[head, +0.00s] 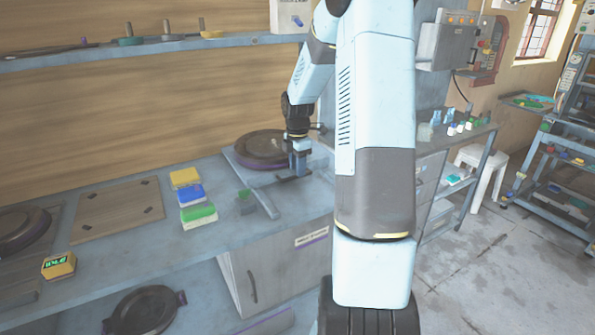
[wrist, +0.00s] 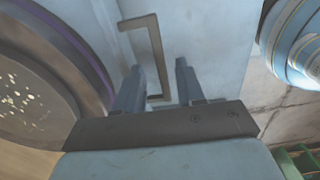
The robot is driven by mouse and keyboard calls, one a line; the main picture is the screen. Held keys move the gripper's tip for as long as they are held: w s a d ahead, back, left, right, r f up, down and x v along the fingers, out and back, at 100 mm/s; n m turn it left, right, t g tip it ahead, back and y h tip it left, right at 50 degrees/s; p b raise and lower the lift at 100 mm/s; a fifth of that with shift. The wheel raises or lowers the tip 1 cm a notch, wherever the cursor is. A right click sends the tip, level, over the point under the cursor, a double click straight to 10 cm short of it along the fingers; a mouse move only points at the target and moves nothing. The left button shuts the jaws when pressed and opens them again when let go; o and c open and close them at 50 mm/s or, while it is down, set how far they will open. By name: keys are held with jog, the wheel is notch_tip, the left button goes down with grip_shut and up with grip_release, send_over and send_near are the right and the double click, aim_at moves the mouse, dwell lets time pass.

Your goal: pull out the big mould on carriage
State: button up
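The big mould (head: 262,148) is a dark round disc with a purple rim on a flat grey carriage (head: 238,163) at the back of the bench. Its purple-edged rim (wrist: 72,45) fills the left of the wrist view. A dark bracket-shaped handle (wrist: 157,52) shows in the wrist view at the carriage's front. My gripper (head: 299,174) points down at the mould's front right. In the wrist view my gripper (wrist: 158,80) is open, with the handle's bar showing between its two fingers. I cannot tell whether a finger touches it.
Yellow, blue and green blocks (head: 190,193) stand left on the bench, near a wooden board (head: 120,212). A grey bar (head: 260,203) lies before the carriage. Another round mould (head: 22,230) is at far left, and one (head: 145,310) below. A cabinet (head: 275,270) stands under the bench.

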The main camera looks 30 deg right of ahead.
jog(key=shift+f, duration=0.9)
grip_shut()
